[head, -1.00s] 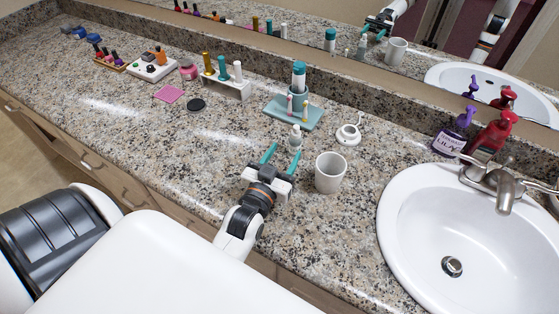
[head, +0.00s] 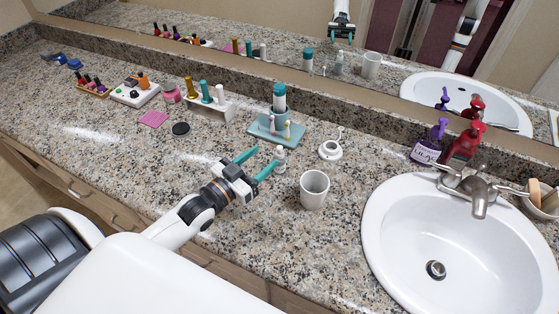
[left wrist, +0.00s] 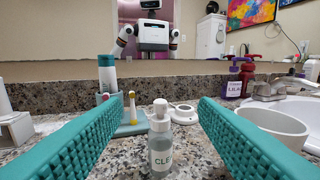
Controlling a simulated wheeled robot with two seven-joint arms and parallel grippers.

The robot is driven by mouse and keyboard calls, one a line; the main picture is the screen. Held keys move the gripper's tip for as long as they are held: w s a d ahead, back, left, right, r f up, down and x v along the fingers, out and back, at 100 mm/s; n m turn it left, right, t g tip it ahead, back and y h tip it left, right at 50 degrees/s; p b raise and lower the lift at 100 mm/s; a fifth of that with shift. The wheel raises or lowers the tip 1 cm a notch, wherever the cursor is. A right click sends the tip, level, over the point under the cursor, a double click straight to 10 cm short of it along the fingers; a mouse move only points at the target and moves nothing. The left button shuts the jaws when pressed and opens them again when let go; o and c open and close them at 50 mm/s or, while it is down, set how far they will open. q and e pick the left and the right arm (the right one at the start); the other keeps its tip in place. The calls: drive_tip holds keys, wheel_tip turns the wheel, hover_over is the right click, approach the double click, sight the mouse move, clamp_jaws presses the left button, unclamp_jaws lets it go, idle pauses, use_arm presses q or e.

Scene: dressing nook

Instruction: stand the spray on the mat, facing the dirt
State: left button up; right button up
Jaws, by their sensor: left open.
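The spray is a small clear bottle with a white top (head: 280,158), upright on the counter. In the left wrist view it (left wrist: 160,140) shows a label reading "CLE". My left gripper (head: 263,161) is open, its teal fingers pointing at the bottle. In the left wrist view the bottle shows in the gap between the fingers, touching neither as far as I can tell. A flat pink square (head: 153,119), which looks like the mat, lies further left on the counter. I cannot make out any dirt on it. My right gripper is not in view.
A white cup (head: 314,189) stands right of the gripper. Behind the bottle are a teal tray (head: 262,130) with tubes and a white round holder (head: 330,150). A dark disc (head: 180,128) lies beside the pink square. The sink (head: 400,225) is at right. The counter's left front is clear.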

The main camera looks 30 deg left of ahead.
sight(280, 162)
use_arm(q)
wheel_tip(280, 162, down, 7)
drive_tip(key=shift+f+b, duration=0.1)
drive_tip(key=shift+b, duration=0.35)
drive_tip(key=shift+w+d+r, duration=0.1)
drive_tip(key=shift+w+r, duration=0.15)
drive_tip(key=shift+w, duration=0.25)
drive_tip(key=x, duration=0.6)
drive_tip(key=shift+w+f, duration=0.1)
drive_tip(key=shift+w, duration=0.2)
drive_tip(key=shift+c, duration=0.2)
drive_tip(key=c, duration=1.1)
wheel_tip(280, 162, up, 10)
drive_tip(key=shift+s+d+r+p, duration=0.1)
drive_tip(key=shift+p, duration=0.55)
drive_tip(key=s+d+r+n+y, duration=0.1)
drive_tip(key=s+d+y, duration=0.1)
drive_tip(key=s, duration=0.5)
drive_tip(key=s+d+r+n+y, duration=0.1)
drive_tip(key=s+d+r+y, duration=0.1)
drive_tip(key=s+d, duration=0.3)
drive_tip(key=s, duration=0.3)
drive_tip(key=shift+d+n+t, duration=0.15)
drive_tip(key=shift+n+t, duration=0.15)
drive_tip(key=shift+n, duration=0.1)
